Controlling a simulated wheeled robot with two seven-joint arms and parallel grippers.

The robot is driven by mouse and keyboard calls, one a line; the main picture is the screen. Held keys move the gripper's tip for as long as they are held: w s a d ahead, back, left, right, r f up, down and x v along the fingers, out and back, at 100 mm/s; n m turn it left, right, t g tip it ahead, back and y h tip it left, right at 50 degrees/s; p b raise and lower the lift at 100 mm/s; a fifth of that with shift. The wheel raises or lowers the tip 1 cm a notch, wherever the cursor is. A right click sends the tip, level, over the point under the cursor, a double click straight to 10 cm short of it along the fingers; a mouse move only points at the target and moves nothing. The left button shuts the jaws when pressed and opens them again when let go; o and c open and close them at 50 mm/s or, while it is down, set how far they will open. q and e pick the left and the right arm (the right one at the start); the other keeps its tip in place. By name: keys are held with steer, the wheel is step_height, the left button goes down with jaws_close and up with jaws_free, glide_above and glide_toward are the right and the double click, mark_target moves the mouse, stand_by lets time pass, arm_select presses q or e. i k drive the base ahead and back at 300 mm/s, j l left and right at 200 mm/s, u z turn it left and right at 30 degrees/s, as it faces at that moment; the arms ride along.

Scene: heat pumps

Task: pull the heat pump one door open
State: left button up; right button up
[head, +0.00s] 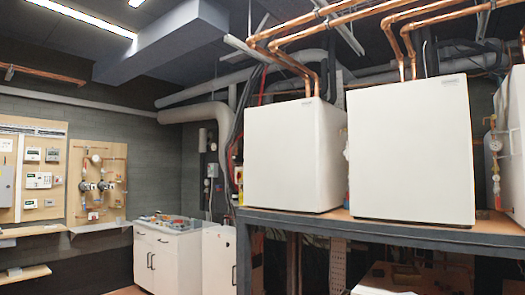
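Two white box-shaped heat pumps stand side by side on a raised metal-framed shelf (400,233) in the head view. The smaller left heat pump (292,157) and the larger right heat pump (410,150) both show plain white fronts. I see no open door on either, and no handle is clear. Part of a third white unit (515,140) shows at the right edge. I cannot tell which one is heat pump one. Neither of my grippers is in view.
Copper pipes (340,18) run above the units. A white cabinet (166,255) with dark handles and small items on top stands left of the shelf. Boards with gauges and controls (98,180) hang on the left wall. The space under the shelf is cluttered.

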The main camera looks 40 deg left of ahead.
mark_target(281, 149)
steer(key=i+j+u, duration=0.25)
steer(key=j+u, duration=0.15)
steer(key=j, duration=0.15)
steer(key=i+j+u, duration=0.7)
steer(key=j+u, duration=0.15)
steer(key=i+j+u, duration=0.4)
steer(key=i+u, duration=0.4)
steer(key=i+j+z, duration=0.15)
steer(key=i, duration=0.4)
steer(key=i+z, duration=0.1)
steer(key=i, duration=0.5)
steer(key=i+j+z, duration=0.15)
steer(key=i, duration=0.4)
steer(key=j, duration=0.1)
